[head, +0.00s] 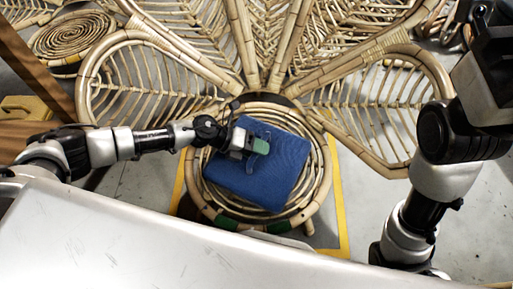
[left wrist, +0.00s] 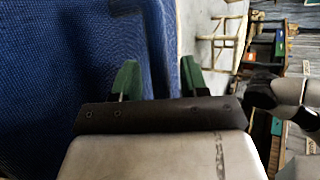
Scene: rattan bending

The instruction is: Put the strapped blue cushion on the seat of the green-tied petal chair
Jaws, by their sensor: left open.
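The blue cushion (head: 262,176) lies on the round rattan seat (head: 318,196) of the petal chair, turned at a slant. Green ties (head: 283,227) wrap the seat's front rim. My left gripper (head: 258,146) is over the cushion's upper middle, its green fingertips close to the strap (head: 250,171). In the left wrist view the cushion (left wrist: 50,80) fills the left side. The open fingers (left wrist: 157,80) reach toward it, with blue fabric between them. Whether they touch the strap is unclear. My right arm rises at the right; its fingers are out of view.
The chair's large petal back (head: 160,85) fans out behind the seat. A coiled round rattan piece (head: 70,37) is at the upper left, and a wooden beam (head: 35,68) crosses there. Yellow floor tape (head: 339,195) runs beside the chair. Bare floor lies right of it.

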